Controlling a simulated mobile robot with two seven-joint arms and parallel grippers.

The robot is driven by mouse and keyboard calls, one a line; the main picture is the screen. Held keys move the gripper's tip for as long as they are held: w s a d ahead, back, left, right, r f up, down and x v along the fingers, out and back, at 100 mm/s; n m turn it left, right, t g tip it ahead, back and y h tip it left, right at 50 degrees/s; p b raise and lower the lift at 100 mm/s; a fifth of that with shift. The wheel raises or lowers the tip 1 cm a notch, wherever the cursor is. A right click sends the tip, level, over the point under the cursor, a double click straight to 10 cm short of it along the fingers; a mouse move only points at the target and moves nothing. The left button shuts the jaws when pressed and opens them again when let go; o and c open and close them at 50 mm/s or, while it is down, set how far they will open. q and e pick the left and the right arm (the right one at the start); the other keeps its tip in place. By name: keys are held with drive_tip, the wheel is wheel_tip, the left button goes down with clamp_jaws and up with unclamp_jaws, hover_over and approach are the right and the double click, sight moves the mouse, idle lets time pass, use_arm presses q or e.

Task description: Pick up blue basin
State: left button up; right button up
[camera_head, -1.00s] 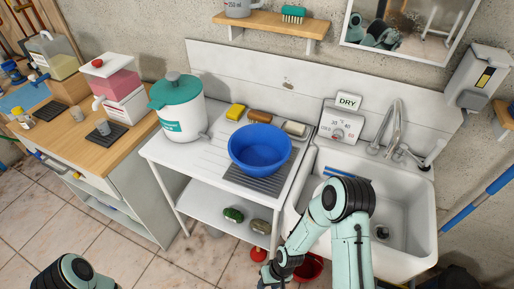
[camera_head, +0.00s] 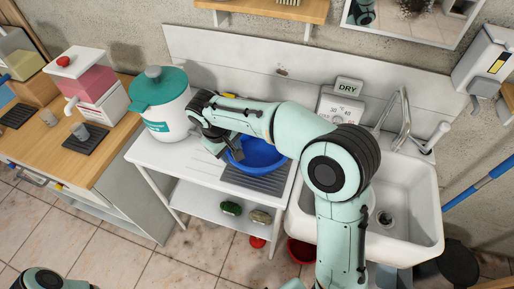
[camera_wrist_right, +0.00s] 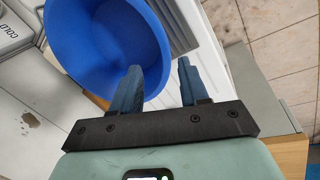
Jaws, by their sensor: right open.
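The blue basin (camera_head: 258,154) stands on the grey ribbed mat of the white counter, partly hidden behind my right arm in the head view. In the right wrist view the basin (camera_wrist_right: 105,40) fills the upper left, its open inside facing the camera. My right gripper (camera_head: 222,150) is at the left side of the basin. Its two fingers (camera_wrist_right: 160,80) are apart, and the left finger overlaps the basin's rim in the wrist view. I cannot tell whether it touches. Only a part of my left arm shows at the bottom left of the head view; its gripper is out of the frame.
A white and teal dispenser (camera_head: 163,105) stands close to the left of my right gripper. The white sink (camera_head: 413,185) with its tap (camera_head: 401,118) is to the right. The lower shelf (camera_head: 205,198) holds two small items.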

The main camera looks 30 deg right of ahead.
drive_tip(key=x, duration=0.7)
drive_tip(key=shift+f, duration=0.25)
drive_tip(key=shift+w+d+f, duration=0.1)
drive_tip(key=shift+d+f, duration=0.05)
drive_tip(key=shift+f, duration=0.4)
clamp_jaws()
